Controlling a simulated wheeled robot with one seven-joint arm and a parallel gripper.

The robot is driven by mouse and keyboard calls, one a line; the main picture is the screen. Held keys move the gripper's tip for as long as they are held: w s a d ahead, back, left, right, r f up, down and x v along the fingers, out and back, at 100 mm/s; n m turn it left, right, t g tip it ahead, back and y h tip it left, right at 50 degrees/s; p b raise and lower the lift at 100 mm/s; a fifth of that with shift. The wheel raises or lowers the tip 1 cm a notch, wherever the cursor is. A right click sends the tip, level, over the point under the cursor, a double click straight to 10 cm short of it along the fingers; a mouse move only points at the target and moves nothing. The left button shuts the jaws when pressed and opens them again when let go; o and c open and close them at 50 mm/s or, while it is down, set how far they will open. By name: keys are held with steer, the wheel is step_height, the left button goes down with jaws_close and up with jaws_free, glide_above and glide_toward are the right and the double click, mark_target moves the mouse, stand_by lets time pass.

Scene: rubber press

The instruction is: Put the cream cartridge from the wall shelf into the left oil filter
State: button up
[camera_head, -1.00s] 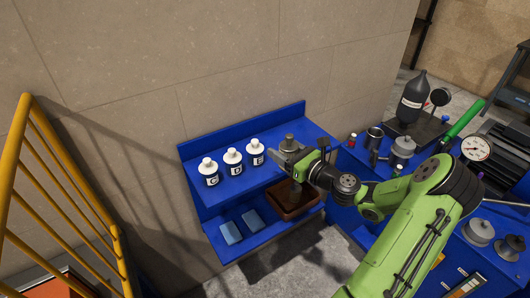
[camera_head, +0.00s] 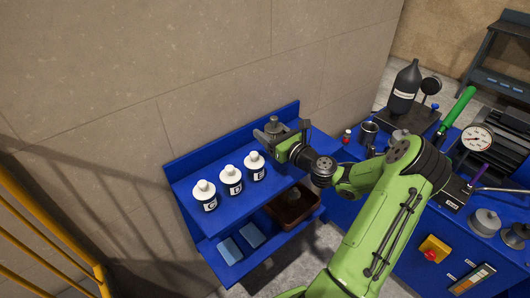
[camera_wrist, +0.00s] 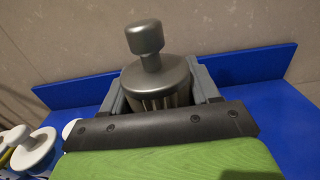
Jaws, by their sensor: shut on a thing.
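My gripper (camera_head: 283,139) is at the right end of the blue wall shelf's upper level (camera_head: 221,194). It is shut on a dark grey metal cylinder (camera_head: 273,126) with a round knob on top. In the wrist view this cylinder (camera_wrist: 155,78) is upright between the jaws, with a ribbed side below its smooth cap. I cannot tell whether it touches the shelf. I cannot make out a cream cartridge. On the bench at right stand an open grey metal cup (camera_head: 369,132) and a grey metal piece (camera_head: 397,137); I cannot tell which is the left oil filter.
Three white lettered bottles (camera_head: 231,180) stand left of my gripper. The lower shelf holds a brown bin (camera_head: 294,205) and blue blocks (camera_head: 229,250). A black bottle (camera_head: 405,88) and pressure gauge (camera_head: 477,139) stand on the bench. A yellow railing (camera_head: 60,245) is at left.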

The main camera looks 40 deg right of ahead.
step_height(320, 180, down, 5)
steer(key=shift+w+f+b, duration=0.1)
steer(key=shift+w+b, duration=0.05)
steer(key=shift+b, duration=0.6)
steer(key=o, duration=0.9)
steer(key=shift+c, duration=0.2)
